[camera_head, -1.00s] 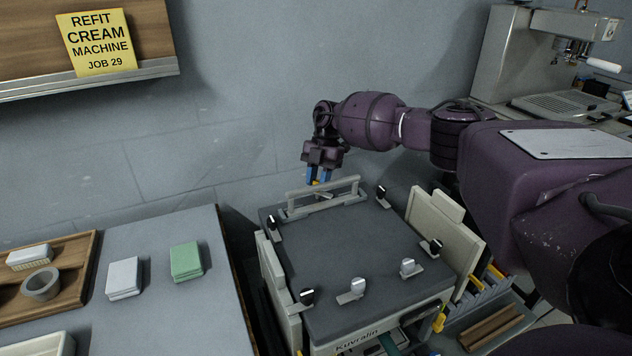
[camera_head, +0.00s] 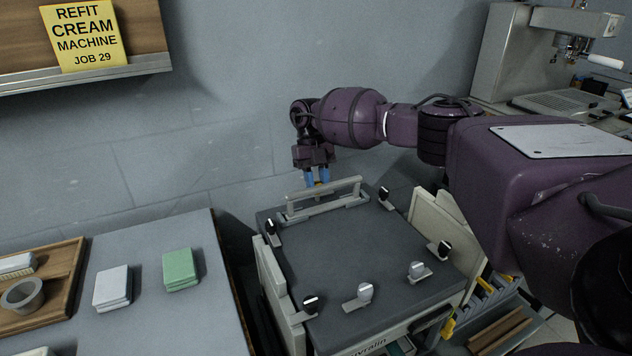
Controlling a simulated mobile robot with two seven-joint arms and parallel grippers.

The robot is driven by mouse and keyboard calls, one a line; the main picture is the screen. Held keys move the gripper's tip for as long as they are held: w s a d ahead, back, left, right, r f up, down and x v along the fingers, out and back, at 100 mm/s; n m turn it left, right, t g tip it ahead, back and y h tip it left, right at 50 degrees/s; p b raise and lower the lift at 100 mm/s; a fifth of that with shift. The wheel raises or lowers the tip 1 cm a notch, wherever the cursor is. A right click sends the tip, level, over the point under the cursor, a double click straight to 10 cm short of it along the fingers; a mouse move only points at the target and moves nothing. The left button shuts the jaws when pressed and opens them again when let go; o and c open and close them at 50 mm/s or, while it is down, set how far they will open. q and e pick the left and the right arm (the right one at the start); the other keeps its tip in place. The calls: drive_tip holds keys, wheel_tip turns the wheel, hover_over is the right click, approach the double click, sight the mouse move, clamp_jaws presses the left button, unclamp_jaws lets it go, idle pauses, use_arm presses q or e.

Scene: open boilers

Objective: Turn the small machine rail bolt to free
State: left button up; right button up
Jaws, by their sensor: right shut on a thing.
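The small machine, a boxy unit with a dark grey top (camera_head: 350,258), stands in the lower middle. A pale rail (camera_head: 345,188) runs along its back edge. My right gripper (camera_head: 318,181) points down at the rail, its blue fingers close together on a small yellowish piece, which I take for the rail bolt. The fingers hide most of the bolt, so its angle cannot be told. My left gripper is not in view.
Several knobbed clips, one a black-topped clip (camera_head: 310,305), ring the machine's top. Pale side panels (camera_head: 447,232) flank it. On the left, a grey bench (camera_head: 150,325) holds a white block (camera_head: 112,287), a green block (camera_head: 180,268) and a wooden tray (camera_head: 70,272). A coffee machine (camera_head: 510,50) stands at back right.

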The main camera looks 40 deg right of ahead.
drive_tip(key=shift+n, duration=0.5)
drive_tip(key=o, duration=0.6)
drive_tip(key=shift+a+b+v, duration=0.1)
drive_tip(key=shift+b+v, duration=0.1)
drive_tip(key=shift+v, duration=2.5)
drive_tip(key=shift+a+b+v, duration=0.15)
drive_tip(key=shift+b+v, duration=0.05)
drive_tip(key=shift+v, duration=2.5)
